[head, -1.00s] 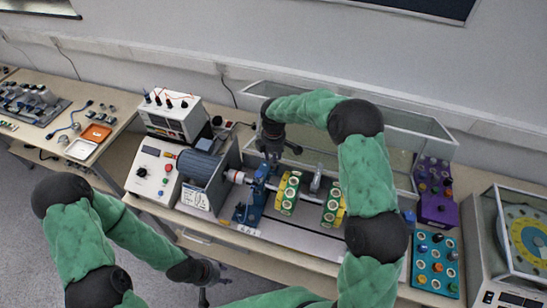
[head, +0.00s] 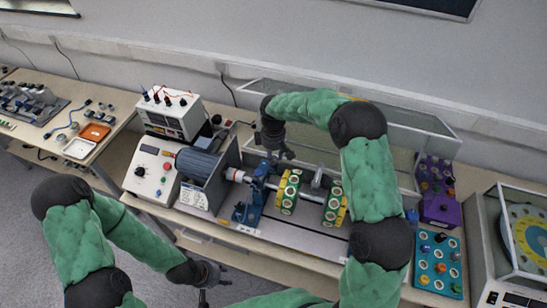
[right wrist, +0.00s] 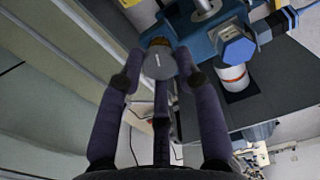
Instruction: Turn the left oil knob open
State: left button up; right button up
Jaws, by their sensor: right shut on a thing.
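The left oil knob (right wrist: 159,63) is a round grey cap with a white mark, on a brass stem at a blue bearing block (right wrist: 205,35). In the head view the left blue bearing stand (head: 257,193) is on the rig, just below my right gripper (head: 279,155), which hides the knob. In the right wrist view my right gripper (right wrist: 160,75) has its fingers around the knob and is shut on it. My left gripper (head: 215,289) is open and empty, low in front of the bench edge, away from the rig.
A motor (head: 198,164) and control box (head: 153,170) stand left of the stand. A clear guard (head: 400,130) stands behind. A teal tray (head: 438,264) and purple tray (head: 437,205) are at right.

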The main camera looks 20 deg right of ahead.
jog(key=m+b, duration=0.2)
jog(key=m, duration=0.4)
jog(key=shift+f, duration=0.1)
jog(key=m+b, duration=0.1)
jog(key=m, duration=0.5)
jog(key=shift+m, duration=0.3)
dwell(0.3)
jog(key=o, duration=1.2)
jog(key=shift+c, duration=0.2)
notch_tip(320, 180, up, 12)
